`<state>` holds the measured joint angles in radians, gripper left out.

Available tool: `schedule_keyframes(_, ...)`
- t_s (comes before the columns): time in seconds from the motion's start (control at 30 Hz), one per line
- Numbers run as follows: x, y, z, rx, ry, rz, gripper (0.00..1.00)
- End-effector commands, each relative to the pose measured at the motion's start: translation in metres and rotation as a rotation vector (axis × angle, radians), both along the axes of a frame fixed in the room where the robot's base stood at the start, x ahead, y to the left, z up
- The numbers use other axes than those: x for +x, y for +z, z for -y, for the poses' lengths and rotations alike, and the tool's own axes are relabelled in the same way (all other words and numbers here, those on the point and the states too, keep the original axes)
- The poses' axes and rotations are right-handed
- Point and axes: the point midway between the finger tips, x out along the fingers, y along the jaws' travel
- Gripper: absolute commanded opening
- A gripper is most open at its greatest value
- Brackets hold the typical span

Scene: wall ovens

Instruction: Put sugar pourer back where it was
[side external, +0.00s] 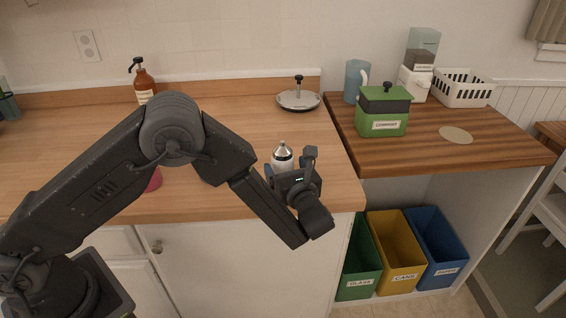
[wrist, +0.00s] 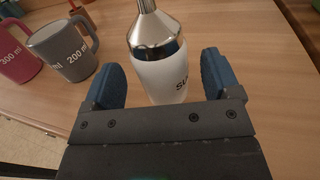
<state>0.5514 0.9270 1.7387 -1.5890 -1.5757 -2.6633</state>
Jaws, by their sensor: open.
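The sugar pourer (side external: 282,157) stands upright on the light wooden counter near its right front part. It has a white body and a shiny metal cone top with a spout. In the wrist view the pourer (wrist: 160,75) stands between my two blue fingers, with part of its "SU" label showing. My gripper (wrist: 165,80) is open, with a small gap visible on each side of the pourer. In the side view my gripper (side external: 292,178) is at the pourer's front right and hides its lower part.
A grey mug (wrist: 64,50) and a pink mug (wrist: 14,55) stand left of the pourer. A pan lid (side external: 298,100) lies behind it. The darker right counter holds a green box (side external: 382,112), a white basket (side external: 463,90) and a flat beige disc (side external: 456,135). Bins (side external: 398,250) stand below.

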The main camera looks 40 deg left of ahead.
Motion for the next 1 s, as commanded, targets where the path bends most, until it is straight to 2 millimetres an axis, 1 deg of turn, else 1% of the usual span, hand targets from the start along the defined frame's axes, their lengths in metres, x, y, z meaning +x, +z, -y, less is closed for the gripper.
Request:
schedule_keyframes(0.03, -0.006, 0.0, 0.012, 0.0, -0.005, 0.0, 0.83)
schedule_keyframes(0.1, -0.014, 0.0, 0.026, -0.001, -0.006, 0.001, 0.83)
schedule_keyframes(0.2, -0.024, 0.0, 0.043, -0.001, -0.005, 0.001, 0.83)
schedule_keyframes(0.33, -0.036, 0.0, 0.062, -0.001, -0.003, 0.001, 0.83)
schedule_keyframes(0.5, -0.044, 0.0, 0.075, 0.001, 0.0, 0.001, 0.83)
schedule_keyframes(0.7, -0.047, 0.0, 0.079, 0.0, 0.0, 0.0, 0.83)
schedule_keyframes(0.77, -0.045, 0.002, 0.078, -0.003, -0.007, -0.007, 0.83)
schedule_keyframes(0.87, -0.032, 0.017, 0.075, -0.019, -0.064, -0.063, 0.83)
schedule_keyframes(0.97, -0.007, 0.047, 0.07, -0.023, -0.211, -0.187, 0.83)
schedule_keyframes(1.0, 0.003, 0.064, 0.068, -0.008, -0.295, -0.25, 0.83)
